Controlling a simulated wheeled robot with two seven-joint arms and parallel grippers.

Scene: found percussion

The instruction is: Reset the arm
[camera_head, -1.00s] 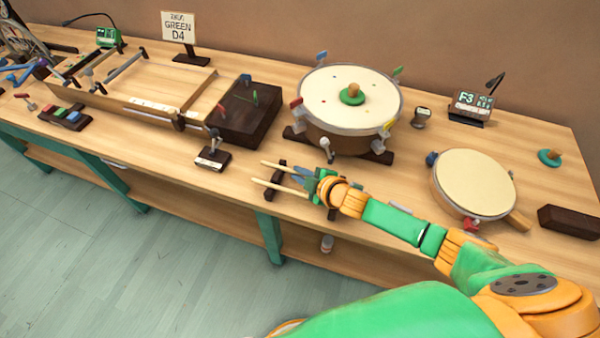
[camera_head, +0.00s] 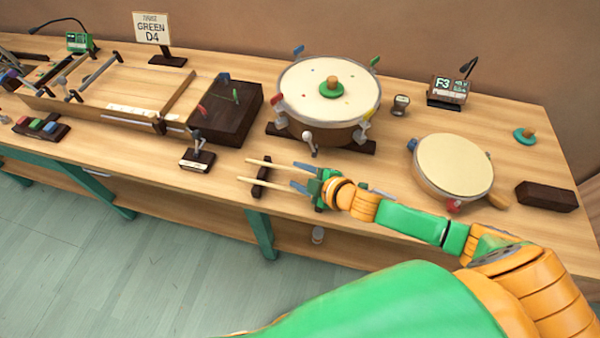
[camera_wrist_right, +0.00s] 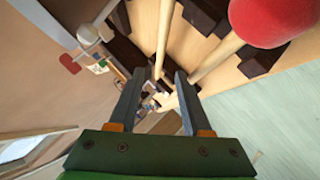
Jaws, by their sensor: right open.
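My right gripper (camera_head: 300,178) is open and empty, low over the front edge of the workbench, with its jaws pointing left. In the right wrist view its two grey fingers (camera_wrist_right: 157,85) stand apart with nothing gripped between them. Two pale wooden sticks (camera_head: 258,161) lie side by side across a dark rack (camera_head: 262,177) just left of the fingers. In the right wrist view one stick shows a round red head (camera_wrist_right: 275,18), close at the upper right; it is a mallet. My left gripper is in neither view.
A large drum (camera_head: 320,125) with a green-based knob stands behind the gripper. A smaller round drum (camera_head: 453,165) stands to the right, near my forearm. A lever on a dark base (camera_head: 198,158) and a dark box (camera_head: 225,115) stand left. Floor lies clear before the bench.

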